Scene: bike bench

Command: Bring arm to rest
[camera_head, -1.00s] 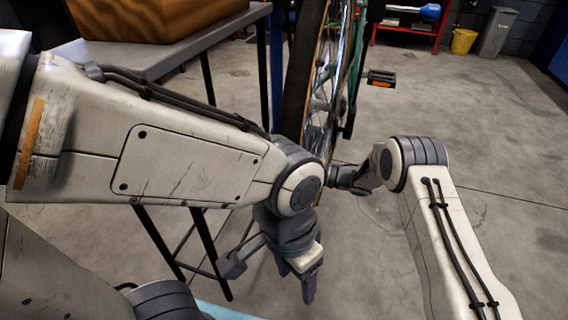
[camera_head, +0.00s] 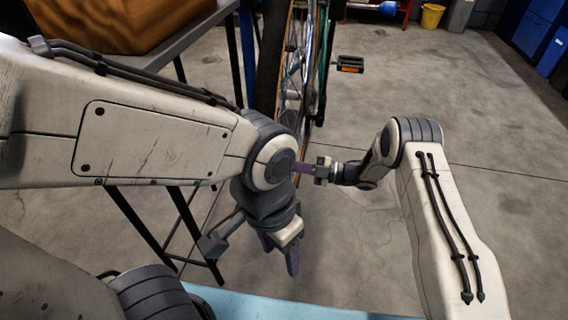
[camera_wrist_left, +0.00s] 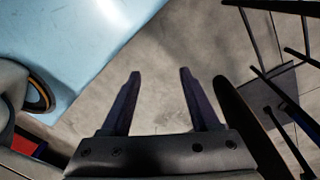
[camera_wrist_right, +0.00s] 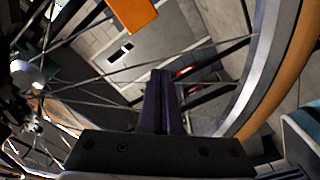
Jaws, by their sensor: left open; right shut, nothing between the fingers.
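My left gripper (camera_head: 290,260) hangs down below my left arm's wrist in the head view, over the grey floor. In the left wrist view its two dark fingers (camera_wrist_left: 161,78) stand apart with nothing between them. My right gripper (camera_head: 303,168) points left in the head view, partly hidden behind my left arm's joint. In the right wrist view its fingers (camera_wrist_right: 161,75) are together and empty. They appear in front of the bicycle wheel's rim (camera_wrist_right: 258,85) and spokes; I cannot tell whether they touch.
The bicycle wheel (camera_head: 270,75) and pedal (camera_head: 349,64) stand beyond both arms. A table (camera_head: 190,38) carrying a brown case (camera_head: 120,22) is at the upper left. A light blue surface (camera_head: 300,308) lies at the bottom. Floor at the right is open; a yellow bin (camera_head: 432,16) stands far back.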

